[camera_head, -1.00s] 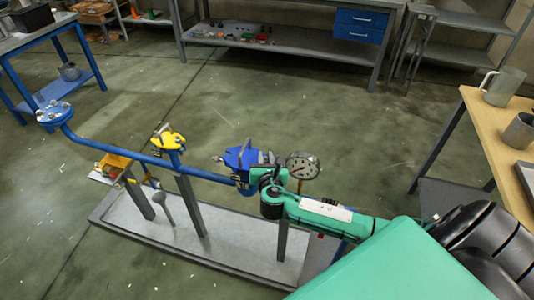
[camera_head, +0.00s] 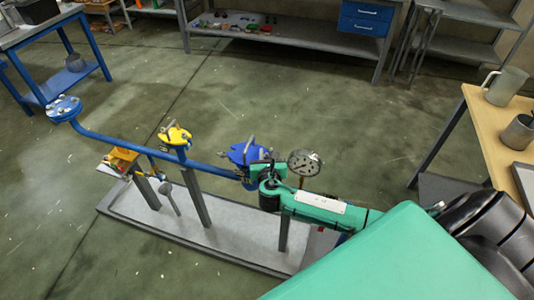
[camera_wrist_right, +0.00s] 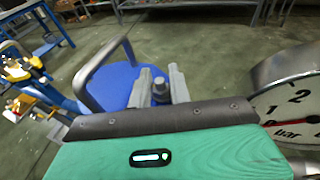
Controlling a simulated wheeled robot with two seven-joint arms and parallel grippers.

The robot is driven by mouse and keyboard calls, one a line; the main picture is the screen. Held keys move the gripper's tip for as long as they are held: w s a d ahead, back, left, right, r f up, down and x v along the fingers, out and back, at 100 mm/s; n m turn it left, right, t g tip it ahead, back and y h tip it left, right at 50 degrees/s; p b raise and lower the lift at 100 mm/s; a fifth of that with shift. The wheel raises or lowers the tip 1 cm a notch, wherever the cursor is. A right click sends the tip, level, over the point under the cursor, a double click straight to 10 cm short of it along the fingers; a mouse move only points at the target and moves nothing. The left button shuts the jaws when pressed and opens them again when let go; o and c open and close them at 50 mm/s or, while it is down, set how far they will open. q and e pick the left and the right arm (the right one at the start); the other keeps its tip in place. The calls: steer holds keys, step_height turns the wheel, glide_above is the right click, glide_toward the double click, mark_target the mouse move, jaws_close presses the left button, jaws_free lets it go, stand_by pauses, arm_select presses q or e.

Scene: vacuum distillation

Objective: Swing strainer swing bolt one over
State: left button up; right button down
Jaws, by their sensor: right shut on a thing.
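The blue strainer (camera_head: 240,153) sits on the right end of the blue pipe line. Its blue lid with a grey curved handle (camera_wrist_right: 112,82) fills the middle left of the right wrist view. My right gripper (camera_head: 264,165) is at the strainer's right side. In the right wrist view its two grey fingers (camera_wrist_right: 161,86) are shut on a small dark grey bolt end, which appears to be a swing bolt (camera_wrist_right: 161,92). The bolt's lower part is hidden behind the gripper body. My left gripper is not in view.
A round pressure gauge (camera_head: 304,163) stands close to the right of my gripper. A yellow fitting (camera_head: 175,135) and a blue flanged end (camera_head: 63,108) lie farther left along the pipe (camera_head: 118,147). A wooden-topped table (camera_head: 487,125) with mugs stands at right. Floor beyond the pipe is open.

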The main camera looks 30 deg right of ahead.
steer(key=shift+a, duration=0.1)
steer(key=c, duration=1.6)
jaws_free()
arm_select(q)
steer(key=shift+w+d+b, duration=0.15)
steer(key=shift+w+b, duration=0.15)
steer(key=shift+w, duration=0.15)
arm_select(e)
steer(key=v, duration=1.3)
steer(key=shift+s+a, duration=0.25)
steer(key=shift+s, duration=0.1)
